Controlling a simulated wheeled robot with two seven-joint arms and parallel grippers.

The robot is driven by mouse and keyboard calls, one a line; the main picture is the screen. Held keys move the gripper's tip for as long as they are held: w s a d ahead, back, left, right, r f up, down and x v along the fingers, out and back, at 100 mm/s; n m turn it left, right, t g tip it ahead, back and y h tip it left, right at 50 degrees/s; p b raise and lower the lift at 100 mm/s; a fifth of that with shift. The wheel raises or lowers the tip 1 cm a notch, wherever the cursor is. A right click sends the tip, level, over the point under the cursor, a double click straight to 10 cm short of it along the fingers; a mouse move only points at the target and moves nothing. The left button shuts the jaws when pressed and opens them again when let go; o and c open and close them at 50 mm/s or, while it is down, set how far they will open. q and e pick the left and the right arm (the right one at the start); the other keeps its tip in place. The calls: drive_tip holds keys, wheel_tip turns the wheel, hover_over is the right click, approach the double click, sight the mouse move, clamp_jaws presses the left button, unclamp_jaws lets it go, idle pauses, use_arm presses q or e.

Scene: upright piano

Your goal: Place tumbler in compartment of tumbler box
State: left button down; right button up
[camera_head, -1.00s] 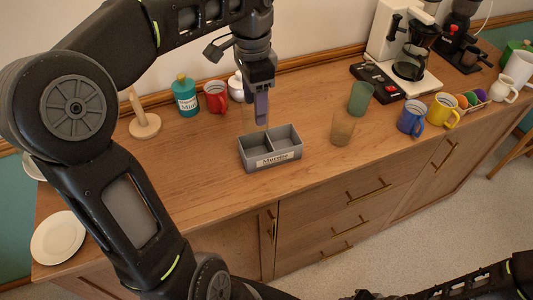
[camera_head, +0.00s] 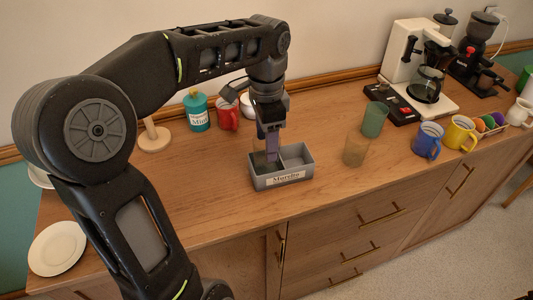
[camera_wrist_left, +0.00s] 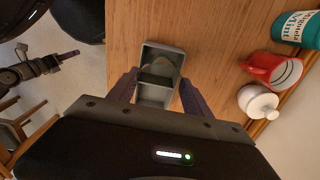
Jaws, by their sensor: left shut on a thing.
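The grey tumbler box (camera_head: 307,171), labelled Marsilio or similar, has two compartments side by side and sits on the wooden counter. My left gripper (camera_head: 271,152) points down over its left compartment, shut on a clear, faintly brown tumbler (camera_head: 258,158). The tumbler is at the left compartment, its lower part hidden by the box wall; I cannot tell whether it touches the floor. In the left wrist view, the tumbler's faint rim (camera_wrist_left: 158,62) shows between the fingers over the box (camera_wrist_left: 164,48). A dark gripper, probably my right one (camera_wrist_left: 66,54), shows small at the left.
A green tumbler (camera_head: 374,119) and an amber tumbler (camera_head: 355,150) stand right of the box. A teal mint tin (camera_head: 197,112), a red mug (camera_head: 228,115) and a wooden stand (camera_head: 154,138) are behind it. Blue (camera_head: 428,141) and yellow (camera_head: 460,134) mugs stand further right.

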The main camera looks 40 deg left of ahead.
use_arm(q)
drive_tip(key=shift+f, duration=1.85)
drive_tip(key=shift+f, duration=0.15)
drive_tip(key=shift+c, duration=2.3)
unclamp_jaws()
